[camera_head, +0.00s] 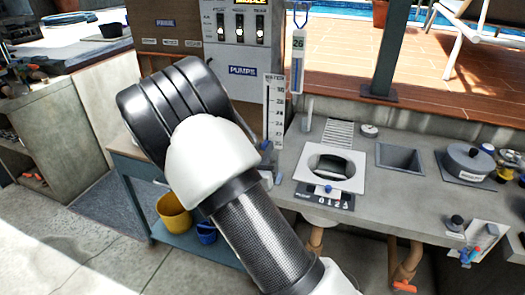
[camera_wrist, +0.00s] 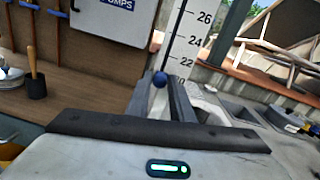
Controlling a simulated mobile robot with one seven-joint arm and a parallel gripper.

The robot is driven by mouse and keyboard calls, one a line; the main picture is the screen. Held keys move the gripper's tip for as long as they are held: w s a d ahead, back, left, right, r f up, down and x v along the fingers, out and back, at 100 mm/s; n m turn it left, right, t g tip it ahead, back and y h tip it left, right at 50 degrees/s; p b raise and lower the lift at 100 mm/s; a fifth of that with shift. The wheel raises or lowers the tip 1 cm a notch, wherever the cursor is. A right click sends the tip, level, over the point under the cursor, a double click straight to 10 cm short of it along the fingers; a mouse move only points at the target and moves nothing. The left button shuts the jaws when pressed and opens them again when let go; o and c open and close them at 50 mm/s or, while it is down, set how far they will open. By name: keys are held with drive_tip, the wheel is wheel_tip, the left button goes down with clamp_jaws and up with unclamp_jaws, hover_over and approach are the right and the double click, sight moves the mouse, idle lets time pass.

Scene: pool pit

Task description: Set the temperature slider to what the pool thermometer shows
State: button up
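The pool thermometer (camera_head: 297,45) hangs upright at the right of the panel in the head view; its display reads 26. The temperature slider (camera_head: 275,108) is a tall white scale with the heading WATER and numbers to 30 at the top. Its blue knob (camera_head: 265,145) sits near the low end. In the wrist view the scale (camera_wrist: 194,42) shows 26, 24 and 22, with the blue knob (camera_wrist: 160,78) low, around the lowest marks. My gripper (camera_wrist: 161,87) is open, its fingertips on either side of the knob; contact cannot be told. My arm hides the gripper in the head view.
A PUMPS panel (camera_head: 243,71) with switches stands left of the scale. The grey counter (camera_head: 290,186) holds a round opening with a 0-to-3 dial plate (camera_head: 325,197), a sink (camera_head: 400,157) and a lidded pot (camera_head: 468,160). A yellow bucket (camera_head: 173,214) stands on a low shelf.

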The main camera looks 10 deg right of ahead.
clamp_jaws()
drive_tip(key=p, duration=0.7)
approach(267, 111)
drive_tip(key=x, duration=0.5)
drive_tip(key=shift+d, duration=0.1)
drive_tip(key=shift+o, duration=2.3)
unclamp_jaws()
drive_tip(key=b+v, duration=0.1)
drive_tip(key=v, duration=1.6)
drive_tip(key=shift+s+f, duration=0.15)
drive_tip(key=shift+s, duration=0.05)
